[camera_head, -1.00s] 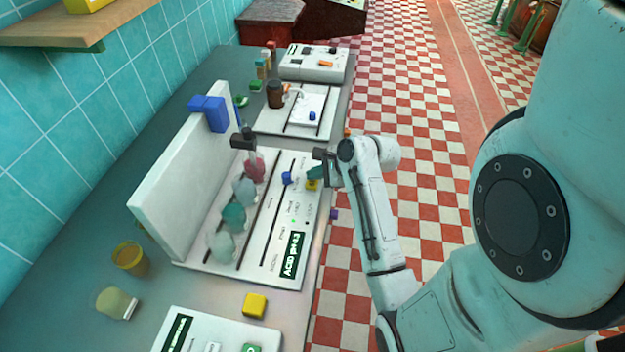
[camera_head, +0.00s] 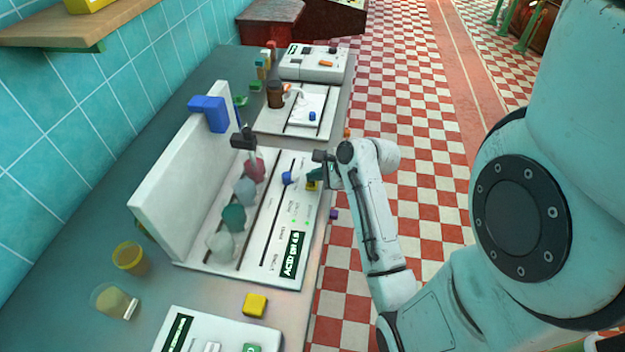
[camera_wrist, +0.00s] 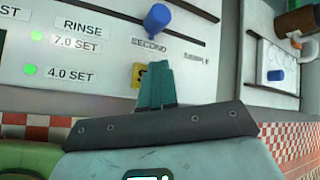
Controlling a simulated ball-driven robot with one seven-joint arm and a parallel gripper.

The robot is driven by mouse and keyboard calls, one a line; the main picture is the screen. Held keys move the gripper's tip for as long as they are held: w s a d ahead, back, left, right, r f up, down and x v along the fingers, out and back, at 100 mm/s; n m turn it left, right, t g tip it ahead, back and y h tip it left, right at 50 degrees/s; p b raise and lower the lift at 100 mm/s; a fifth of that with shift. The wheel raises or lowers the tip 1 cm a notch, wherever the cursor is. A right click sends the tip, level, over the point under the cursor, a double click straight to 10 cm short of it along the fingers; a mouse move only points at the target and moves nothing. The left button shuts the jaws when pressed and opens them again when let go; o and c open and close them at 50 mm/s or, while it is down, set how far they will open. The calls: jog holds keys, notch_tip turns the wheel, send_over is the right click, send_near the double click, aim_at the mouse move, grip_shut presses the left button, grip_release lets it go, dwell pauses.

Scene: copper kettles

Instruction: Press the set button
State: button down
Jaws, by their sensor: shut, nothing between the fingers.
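The yellow set button (camera_head: 312,186) is on the right edge of the white panel with the "ACID pH" display (camera_head: 291,256). In the wrist view the button (camera_wrist: 138,74) is mostly hidden behind my teal fingertips, and only part of its lettering shows. My gripper (camera_wrist: 154,86) is shut and empty, its tips over or against the button; I cannot tell whether they touch it. In the head view my gripper (camera_head: 318,172) is at the button. Green lights glow beside "7.0 SET" (camera_wrist: 73,45) and "4.0 SET" (camera_wrist: 70,73).
A blue slider knob (camera_wrist: 158,18) is close beyond my fingertips. Several coloured bulbs (camera_head: 234,217) line the panel's slot, before an upright white board (camera_head: 185,185). A yellow block (camera_head: 255,305) and a yellow cup (camera_head: 129,257) are nearer. The checkered floor is on the right.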

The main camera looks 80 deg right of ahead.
aim_at(315, 183)
jog(key=shift+r, duration=0.1)
jog(key=shift+r+p, duration=0.75)
jog(key=shift+p, duration=0.5)
jog(key=shift+r, duration=0.1)
notch_tip(315, 183, up, 3)
jog(key=p, duration=0.2)
jog(key=shift+p, duration=0.4)
jog(key=shift+r+b, duration=0.3)
jog(key=shift+r, duration=0.6)
